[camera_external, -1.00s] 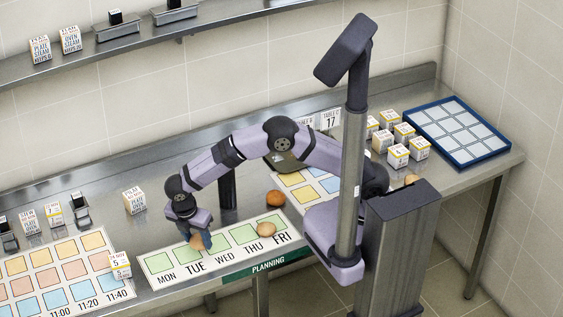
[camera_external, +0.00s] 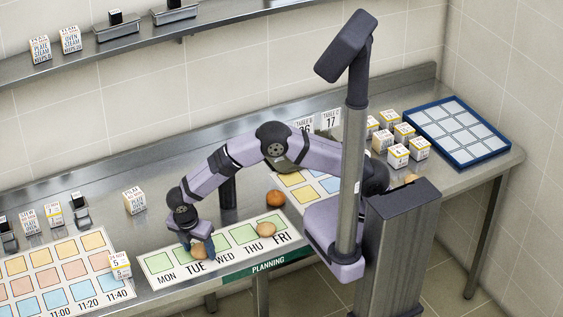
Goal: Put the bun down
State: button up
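A tan bun (camera_external: 198,251) is between the fingers of my gripper (camera_external: 198,246), low over the TUE column of the white planning board (camera_external: 153,266). My gripper points down and appears shut on this bun. The fingers hide part of it, and I cannot tell whether its underside touches the board. A second tan bun (camera_external: 266,230) rests on the board near THU, apart from my gripper.
An orange round item (camera_external: 275,198) sits behind the board. A white labelled block (camera_external: 120,265) stands at the board's left end, beside a coloured time chart (camera_external: 60,275). Several blocks and a blue-rimmed tray (camera_external: 487,156) are at the right. Bare steel lies behind the board.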

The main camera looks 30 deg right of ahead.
dwell(0.3)
jog(key=b+v, duration=0.3)
jog(key=v, duration=0.9)
jog(key=shift+r, duration=0.15)
jog(key=w+d+m+g, duration=0.1)
jog(key=w+d+m, duration=0.4)
jog(key=d, duration=0.6)
jog(key=w+d+m+g, duration=0.1)
jog(key=w+d+m, duration=0.4)
jog(key=d, duration=0.6)
jog(key=s+d+f+m, duration=0.1)
jog(key=s+d+m, duration=0.1)
jog(key=d+m, duration=0.3)
jog(key=s+d+f+m+y, duration=0.1)
jog(key=d+m, duration=0.4)
jog(key=d, duration=0.5)
jog(key=s+d+f+m+y, duration=0.1)
jog(key=s+d+f+m, duration=0.1)
jog(key=s+d+m, duration=0.3)
jog(key=d, duration=0.3)
jog(key=shift+f+m, duration=0.35)
jog(key=shift+m, duration=0.05)
